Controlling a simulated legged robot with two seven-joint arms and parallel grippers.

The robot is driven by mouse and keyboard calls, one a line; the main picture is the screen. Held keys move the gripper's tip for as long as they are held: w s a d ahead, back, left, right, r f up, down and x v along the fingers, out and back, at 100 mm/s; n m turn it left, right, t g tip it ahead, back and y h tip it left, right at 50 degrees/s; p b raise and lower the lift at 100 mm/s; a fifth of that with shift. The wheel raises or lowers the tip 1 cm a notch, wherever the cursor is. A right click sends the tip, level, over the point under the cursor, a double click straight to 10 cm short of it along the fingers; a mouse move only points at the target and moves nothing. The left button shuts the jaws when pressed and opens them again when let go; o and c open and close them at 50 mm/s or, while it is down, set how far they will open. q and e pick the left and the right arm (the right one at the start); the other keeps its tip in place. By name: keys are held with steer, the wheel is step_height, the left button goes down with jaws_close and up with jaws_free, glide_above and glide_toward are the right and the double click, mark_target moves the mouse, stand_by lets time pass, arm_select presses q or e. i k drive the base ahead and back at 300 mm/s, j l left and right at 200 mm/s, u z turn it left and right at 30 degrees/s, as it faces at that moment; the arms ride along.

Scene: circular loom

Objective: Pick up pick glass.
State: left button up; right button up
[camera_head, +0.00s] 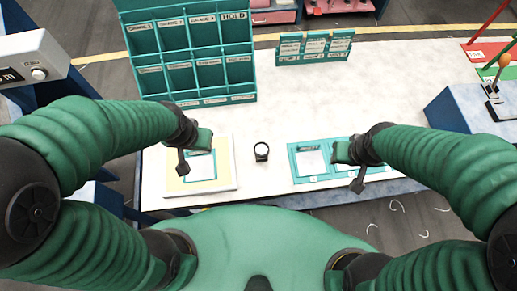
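The pick glass (261,151) looks like a small black-rimmed loupe with a pale round top. It stands on the white table between my two grippers, with nothing touching it. My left gripper (193,153) is to its left, over a cream board with a teal-framed panel. My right gripper (349,166) is to its right, over the right part of a teal tray. Both grippers are small and seen from above and behind. I cannot tell whether their fingers are open or shut. I see nothing held in either.
The cream board (228,183) lies left and the teal tray (293,165) right, near the front edge. A teal compartment rack (203,84) labelled with grades and HOLD stands at the back left. A smaller labelled teal rack (289,51) stands behind. The white table (310,105) between is clear.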

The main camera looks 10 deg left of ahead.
mark_target(261, 149)
steer(key=u, duration=1.1)
steer(key=k+l+u, duration=0.15)
steer(key=l+u, duration=0.2)
steer(key=k+l+u, duration=0.15)
steer(key=u, duration=0.15)
steer(key=k+l+u, duration=0.2)
steer(key=u, duration=0.15)
steer(key=l, duration=0.1)
